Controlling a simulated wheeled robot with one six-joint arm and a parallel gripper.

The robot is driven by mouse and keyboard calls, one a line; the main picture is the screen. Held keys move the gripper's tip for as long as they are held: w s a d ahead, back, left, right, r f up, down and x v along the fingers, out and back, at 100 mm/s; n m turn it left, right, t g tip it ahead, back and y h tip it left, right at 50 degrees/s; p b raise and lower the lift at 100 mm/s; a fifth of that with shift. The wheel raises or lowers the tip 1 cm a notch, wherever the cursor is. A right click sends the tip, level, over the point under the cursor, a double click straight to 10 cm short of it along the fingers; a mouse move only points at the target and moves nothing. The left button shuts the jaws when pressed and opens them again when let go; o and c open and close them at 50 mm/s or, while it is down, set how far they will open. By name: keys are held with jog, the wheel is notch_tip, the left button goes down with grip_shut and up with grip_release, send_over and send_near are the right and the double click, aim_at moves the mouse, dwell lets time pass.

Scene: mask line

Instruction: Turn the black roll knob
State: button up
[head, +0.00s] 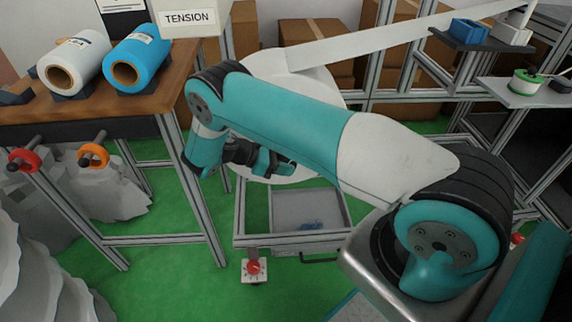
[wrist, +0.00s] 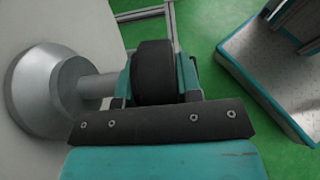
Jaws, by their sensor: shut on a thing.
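The black roll knob (wrist: 153,70) shows in the wrist view as a dark, rounded block at the end of a silver shaft (wrist: 97,87). The shaft comes out of a silver cone-shaped hub (wrist: 48,90) on a pale surface at the left. My gripper (wrist: 158,100) is shut on the knob, with a dark bolted bar and teal parts around it. In the head view my gripper (head: 272,163) is beside the large white roll (head: 312,85), below my forearm. The knob cannot be told apart from the dark gripper parts there.
A metal frame with a grey tray (head: 285,215) stands below my gripper. A red knob on a white plate (head: 254,268) is at its front. A wooden table (head: 150,100) with white and blue rolls is at left. Shelves (head: 515,92) stand at right.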

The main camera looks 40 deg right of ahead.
jog(key=shift+s+a+f, duration=0.1)
jog(key=shift+s+f, duration=0.05)
jog(key=shift+s, duration=0.1)
jog(key=o, duration=0.8)
jog(key=shift+o, duration=0.2)
jog(key=shift+w, duration=0.1)
jog(key=shift+r, duration=0.4)
notch_tip(320, 180, up, 19)
jog(key=p, duration=0.7)
jog(key=shift+r, duration=0.2)
